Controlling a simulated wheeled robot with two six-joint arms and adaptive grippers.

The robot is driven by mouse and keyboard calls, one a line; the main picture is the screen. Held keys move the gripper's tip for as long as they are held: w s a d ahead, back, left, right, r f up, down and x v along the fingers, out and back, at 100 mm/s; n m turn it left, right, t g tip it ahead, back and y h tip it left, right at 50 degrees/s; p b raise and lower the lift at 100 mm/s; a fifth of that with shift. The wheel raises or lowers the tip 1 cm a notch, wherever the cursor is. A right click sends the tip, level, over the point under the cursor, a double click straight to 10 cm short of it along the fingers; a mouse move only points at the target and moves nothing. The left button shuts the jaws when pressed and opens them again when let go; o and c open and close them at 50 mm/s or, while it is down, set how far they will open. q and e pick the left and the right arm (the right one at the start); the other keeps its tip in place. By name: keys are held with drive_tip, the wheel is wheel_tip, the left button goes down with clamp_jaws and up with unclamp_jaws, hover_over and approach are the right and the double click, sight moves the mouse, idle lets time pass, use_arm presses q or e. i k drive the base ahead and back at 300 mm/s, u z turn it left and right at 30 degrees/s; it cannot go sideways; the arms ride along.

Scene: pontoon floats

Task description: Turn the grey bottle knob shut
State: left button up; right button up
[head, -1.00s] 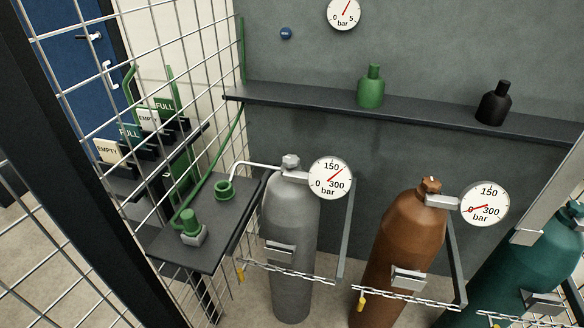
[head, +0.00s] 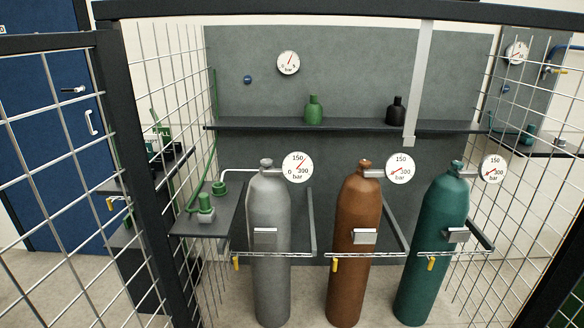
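The grey bottle (head: 268,225) stands upright in the cage, the leftmost of three gas bottles. Its grey knob (head: 266,163) sits on top, with a round gauge (head: 297,167) to its right. The gauge's red needle points up to the right, past the 150 mark as far as I can tell. A thin pale pipe (head: 238,170) runs from the valve to the left. Whether the knob is open or shut cannot be read from its shape. Neither of my grippers is in view.
A small side shelf (head: 190,226) holds green fittings. Mesh panels and a dark post (head: 137,150) flank the cage.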

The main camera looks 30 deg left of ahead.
sight(265, 163)
drive_tip(key=z, duration=0.45)
drive_tip(key=i, duration=1.3)
drive_tip(key=u, duration=0.55)
